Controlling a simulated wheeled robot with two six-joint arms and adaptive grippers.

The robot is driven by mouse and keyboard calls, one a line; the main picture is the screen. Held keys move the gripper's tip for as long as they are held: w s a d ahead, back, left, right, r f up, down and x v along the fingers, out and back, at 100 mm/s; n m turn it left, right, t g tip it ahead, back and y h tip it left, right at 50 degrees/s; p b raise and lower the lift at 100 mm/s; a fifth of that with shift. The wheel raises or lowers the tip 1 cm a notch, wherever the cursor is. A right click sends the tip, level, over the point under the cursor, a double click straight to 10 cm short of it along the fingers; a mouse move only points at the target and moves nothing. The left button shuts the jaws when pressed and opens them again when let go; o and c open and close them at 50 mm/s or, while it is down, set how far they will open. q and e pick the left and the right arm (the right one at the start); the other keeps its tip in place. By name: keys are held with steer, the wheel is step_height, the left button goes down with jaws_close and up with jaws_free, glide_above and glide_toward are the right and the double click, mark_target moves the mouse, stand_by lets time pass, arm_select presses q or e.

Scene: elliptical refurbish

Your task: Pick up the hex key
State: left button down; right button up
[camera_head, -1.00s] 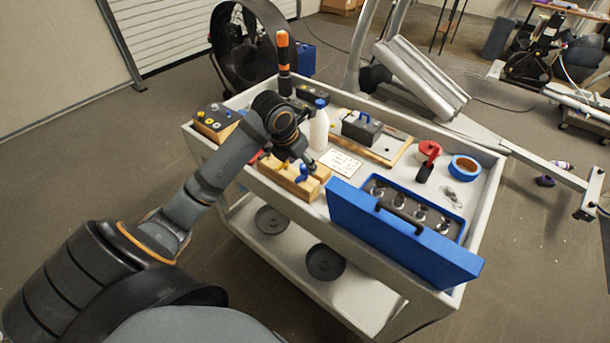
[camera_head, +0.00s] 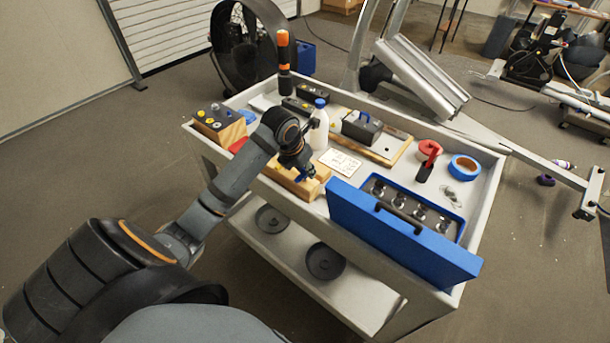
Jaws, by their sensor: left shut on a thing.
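A wooden block (camera_head: 308,190) sits at the cart's near edge, left of the blue case. My left gripper (camera_head: 305,174) points down over this block and covers much of it. It is shut on a small blue-handled piece, which I take to be the hex key (camera_head: 306,179); only a bit of blue shows at the fingertips. I cannot tell whether the key is still seated in the block. My right gripper is not in view.
The grey cart (camera_head: 484,205) carries an open blue case (camera_head: 400,238) right of the block. Blue tape (camera_head: 464,168) lies at the right.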

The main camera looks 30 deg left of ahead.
arm_select(q)
step_height(320, 180, up, 10)
steer(key=shift+r, duration=0.1)
steer(key=c, duration=1.7)
jaws_free()
jaws_close()
